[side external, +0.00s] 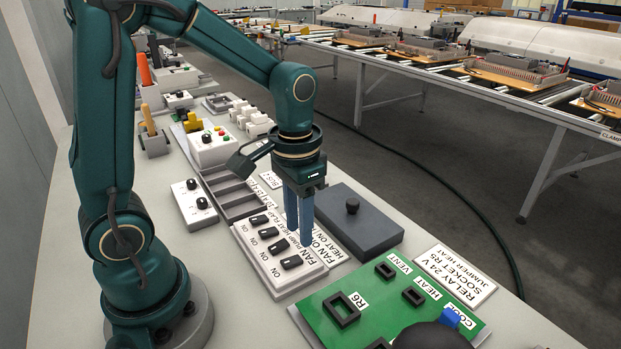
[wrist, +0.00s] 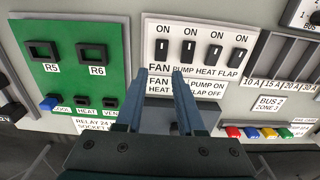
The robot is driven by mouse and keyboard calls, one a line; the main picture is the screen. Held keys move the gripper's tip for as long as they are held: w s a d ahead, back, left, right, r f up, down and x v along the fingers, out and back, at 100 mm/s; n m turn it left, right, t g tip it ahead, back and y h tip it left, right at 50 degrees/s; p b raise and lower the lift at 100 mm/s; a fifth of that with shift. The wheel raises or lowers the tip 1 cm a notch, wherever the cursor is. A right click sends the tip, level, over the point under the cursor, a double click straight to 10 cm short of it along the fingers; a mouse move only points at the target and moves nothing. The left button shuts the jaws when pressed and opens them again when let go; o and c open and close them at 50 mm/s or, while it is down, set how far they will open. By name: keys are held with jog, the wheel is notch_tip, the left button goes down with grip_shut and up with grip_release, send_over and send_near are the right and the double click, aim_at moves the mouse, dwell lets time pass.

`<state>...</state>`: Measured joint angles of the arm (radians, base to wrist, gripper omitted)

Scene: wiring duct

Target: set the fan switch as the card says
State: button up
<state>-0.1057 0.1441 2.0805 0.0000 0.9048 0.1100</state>
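The switch panel (wrist: 175,28) is a pale block with a row of black rocker switches marked FAN, PUMP, HEAT and FLAP, with ON above each. The fan switch (wrist: 162,50) is leftmost in the wrist view and nearest the camera in the side view (side external: 291,262). The card (wrist: 205,88) lies below the panel; PUMP ON and FLAP OFF are readable, but my finger hides part of the FAN and HEAT lines. My gripper (wrist: 159,72) is open and empty, its blue fingertips above the panel's label edge, near FAN.
A green relay board (wrist: 118,28) lies beside the panel, with sockets and a blue piece. A dark grey box with a knob (side external: 352,206) stands close to my fingers. Fuse trays (side external: 235,195) and a two-knob box (side external: 195,203) lie on the other side.

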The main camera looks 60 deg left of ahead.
aim_at(299, 258)
jog(key=shift+s+f, duration=0.1)
jog(key=shift+f, duration=2.6)
grip_shut()
